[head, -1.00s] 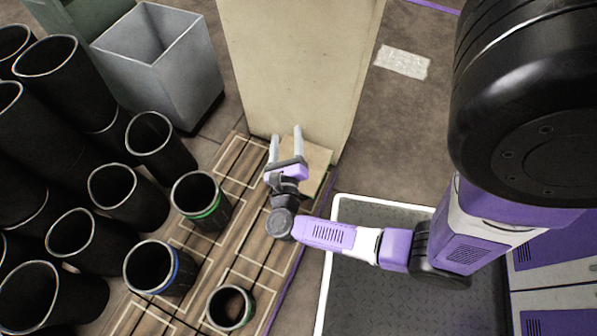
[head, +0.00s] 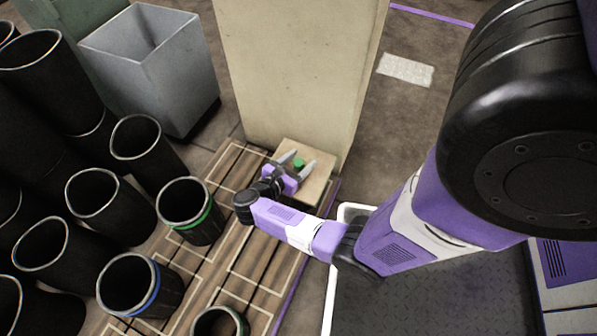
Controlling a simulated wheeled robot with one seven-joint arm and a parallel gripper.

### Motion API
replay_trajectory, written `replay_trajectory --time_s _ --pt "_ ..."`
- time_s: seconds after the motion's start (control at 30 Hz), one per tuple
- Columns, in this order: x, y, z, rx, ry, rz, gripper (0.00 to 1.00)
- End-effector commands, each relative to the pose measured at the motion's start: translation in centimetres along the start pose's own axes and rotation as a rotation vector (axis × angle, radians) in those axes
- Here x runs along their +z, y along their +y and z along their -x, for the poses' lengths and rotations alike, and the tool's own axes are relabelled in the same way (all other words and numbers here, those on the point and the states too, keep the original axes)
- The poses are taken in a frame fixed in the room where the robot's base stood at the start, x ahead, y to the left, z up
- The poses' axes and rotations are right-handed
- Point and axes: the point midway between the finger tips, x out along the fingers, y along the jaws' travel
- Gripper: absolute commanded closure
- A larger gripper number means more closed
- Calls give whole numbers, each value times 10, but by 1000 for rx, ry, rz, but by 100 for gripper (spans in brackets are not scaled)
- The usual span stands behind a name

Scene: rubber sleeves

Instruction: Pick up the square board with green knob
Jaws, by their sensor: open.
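The square board (head: 318,190) is light wood and lies on the plank platform, close to the foot of the tall beige block. Its green knob (head: 298,163) stands up from the board's upper face. My gripper (head: 299,157) is open, with its two pale fingers over the board, one on each side of the knob as seen from the head view. I cannot tell how high the fingertips are above the board or whether they touch it. My wrist hides the board's left part.
The tall beige block (head: 297,60) rises right behind the board. Several black sleeves stand at the left; a green-banded sleeve (head: 207,222) is nearest my gripper. A grey bin (head: 165,80) stands at the back left.

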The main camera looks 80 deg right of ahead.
Motion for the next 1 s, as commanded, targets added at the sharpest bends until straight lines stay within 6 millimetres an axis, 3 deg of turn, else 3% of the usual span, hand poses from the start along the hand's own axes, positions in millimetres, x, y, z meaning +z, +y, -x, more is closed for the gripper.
replay_trajectory --time_s 0.13,0.4,0.43,0.7,0.73,1.0 --pt "-1 0 -17 -1 -1 -2 42" --pt "0 0 -20 1 -1 0 42" --pt "0 0 -20 1 -1 0 44" --pt "0 0 -20 1 -1 0 97" --pt "0 0 -20 2 -1 0 100" --pt "1 1 -20 2 -2 0 100"
